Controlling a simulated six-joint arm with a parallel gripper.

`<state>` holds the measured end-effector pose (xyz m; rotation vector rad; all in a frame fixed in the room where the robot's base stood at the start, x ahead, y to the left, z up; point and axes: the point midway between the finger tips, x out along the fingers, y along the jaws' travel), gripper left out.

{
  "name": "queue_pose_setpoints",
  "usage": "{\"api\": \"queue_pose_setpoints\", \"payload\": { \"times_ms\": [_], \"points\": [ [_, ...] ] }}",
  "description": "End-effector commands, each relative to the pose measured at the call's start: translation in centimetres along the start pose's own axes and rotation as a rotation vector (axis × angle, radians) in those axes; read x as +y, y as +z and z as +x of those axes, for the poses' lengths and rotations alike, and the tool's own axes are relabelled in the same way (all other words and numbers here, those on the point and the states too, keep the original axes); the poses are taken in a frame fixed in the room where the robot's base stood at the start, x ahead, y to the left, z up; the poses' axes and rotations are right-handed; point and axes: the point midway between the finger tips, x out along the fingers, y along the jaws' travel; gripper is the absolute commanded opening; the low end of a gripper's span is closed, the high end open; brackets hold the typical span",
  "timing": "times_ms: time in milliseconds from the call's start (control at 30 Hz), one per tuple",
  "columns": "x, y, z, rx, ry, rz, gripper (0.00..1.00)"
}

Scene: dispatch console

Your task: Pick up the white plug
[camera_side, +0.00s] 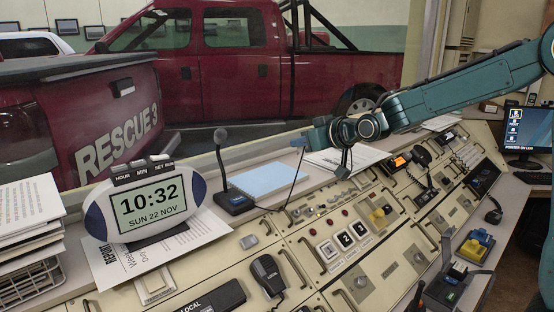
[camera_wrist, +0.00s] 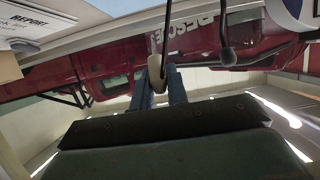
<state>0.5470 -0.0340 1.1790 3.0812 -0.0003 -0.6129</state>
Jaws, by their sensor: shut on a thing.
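My gripper (camera_wrist: 157,72) shows in the wrist view as two blue fingers closed on the white plug (camera_wrist: 156,74), a pale rounded piece between them. A dark cable (camera_wrist: 168,35) runs beside the plug in that view. In the side view my gripper (camera_side: 302,143) is in the air above the back of the console, right of the desk microphone. The thin dark cable (camera_side: 296,178) hangs from the fingertips to the console top. The plug is too small to make out in the side view.
A desk microphone (camera_side: 235,201) and a blue pad (camera_side: 262,180) lie near the cable. An oval clock (camera_side: 148,208) stands left on a paper. The sloped console holds switches, handles and a handset (camera_side: 268,274). Red trucks stand behind. The air around my gripper looks free.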

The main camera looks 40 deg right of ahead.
Motion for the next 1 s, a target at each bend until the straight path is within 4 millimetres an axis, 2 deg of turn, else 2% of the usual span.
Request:
{"api": "queue_pose_setpoints", "payload": {
  "times_ms": [33,233,1000],
  "points": [
    [0.0,-0.7,-0.2,0.004,0.0,0.0,0.0],
    [0.0,-1.6,-0.7,0.0,0.0,0.0,0.0],
    [0.0,-1.8,-0.8,0.001,0.0,0.0,0.0]
  ]
}}
